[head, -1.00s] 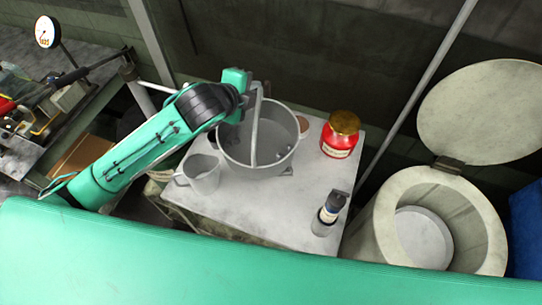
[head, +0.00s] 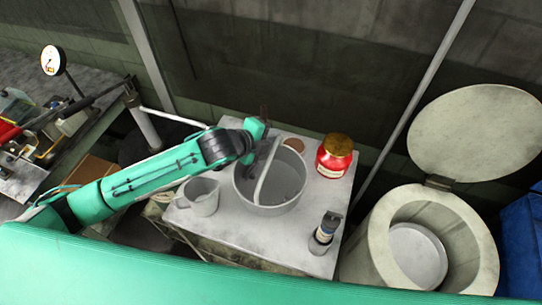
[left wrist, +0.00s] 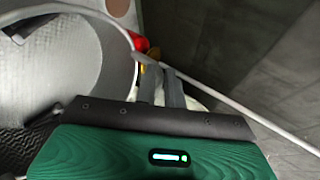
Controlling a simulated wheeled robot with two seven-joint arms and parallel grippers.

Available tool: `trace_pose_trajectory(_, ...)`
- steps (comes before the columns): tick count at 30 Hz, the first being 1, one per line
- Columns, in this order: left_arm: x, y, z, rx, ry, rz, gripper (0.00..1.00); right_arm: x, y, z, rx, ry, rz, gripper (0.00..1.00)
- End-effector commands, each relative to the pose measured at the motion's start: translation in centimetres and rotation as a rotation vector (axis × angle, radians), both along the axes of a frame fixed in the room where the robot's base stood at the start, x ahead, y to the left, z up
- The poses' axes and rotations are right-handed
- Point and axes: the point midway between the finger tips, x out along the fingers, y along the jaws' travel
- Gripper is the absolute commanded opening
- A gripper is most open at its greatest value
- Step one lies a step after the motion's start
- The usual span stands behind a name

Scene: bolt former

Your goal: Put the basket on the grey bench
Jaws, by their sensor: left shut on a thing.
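The basket (head: 270,197), a round grey metal pail with a flat hoop handle, is upright over the middle of the grey bench (head: 262,237). I cannot tell for sure whether its base touches the top. My left gripper (head: 268,150) is at the basket's back rim and shut on the raised handle. In the left wrist view, the left fingers (left wrist: 160,88) close around the handle strip, and the basket's inside (left wrist: 60,62) fills the left side. My right gripper is not in view.
On the bench, a grey mug (head: 203,197) stands left of the basket, a red jar with a gold lid (head: 334,160) behind right, and a small dark bottle (head: 325,230) at front right. A round bin (head: 375,235) with an open lid stands to the right.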

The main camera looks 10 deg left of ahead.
Motion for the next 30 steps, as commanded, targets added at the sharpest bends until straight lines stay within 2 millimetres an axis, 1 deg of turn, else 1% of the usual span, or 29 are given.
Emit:
trace_pose_trajectory(1, -0.1, -0.1, -1.1, -0.001, 0.005, 0.001, 0.00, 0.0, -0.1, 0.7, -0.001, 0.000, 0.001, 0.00)
trace_pose_trajectory(4, 0.0, 0.0, -3.4, -0.002, 0.004, 0.002, 0.00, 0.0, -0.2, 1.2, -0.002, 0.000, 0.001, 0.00)
trace_pose_trajectory(6, -0.1, -0.1, -4.6, -0.002, 0.003, 0.001, 0.00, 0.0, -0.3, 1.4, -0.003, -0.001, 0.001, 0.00)
trace_pose_trajectory(9, 0.0, -0.1, -5.8, -0.003, 0.000, 0.000, 0.00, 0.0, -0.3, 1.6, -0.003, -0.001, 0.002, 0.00)
trace_pose_trajectory(13, 0.0, 0.0, -6.6, -0.001, -0.002, 0.000, 0.00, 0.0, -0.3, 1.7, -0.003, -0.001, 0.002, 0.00)
trace_pose_trajectory(18, 0.0, -0.1, -9.0, -0.003, 0.001, 0.001, 0.00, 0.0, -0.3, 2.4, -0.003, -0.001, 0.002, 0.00)
trace_pose_trajectory(21, 0.0, -0.1, -9.9, -0.002, -0.002, 0.001, 0.00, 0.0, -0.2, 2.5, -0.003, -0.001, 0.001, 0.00)
trace_pose_trajectory(28, 0.0, 0.0, -10.2, -0.002, -0.002, -0.001, 0.00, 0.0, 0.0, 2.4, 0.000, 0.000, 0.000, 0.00)
trace_pose_trajectory(29, 0.0, 0.0, -10.3, 0.001, -0.001, -0.001, 0.16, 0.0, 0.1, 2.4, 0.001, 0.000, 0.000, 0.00)
trace_pose_trajectory(30, 0.0, 0.0, -10.3, 0.001, -0.001, -0.001, 0.24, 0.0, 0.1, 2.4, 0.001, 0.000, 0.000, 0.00)
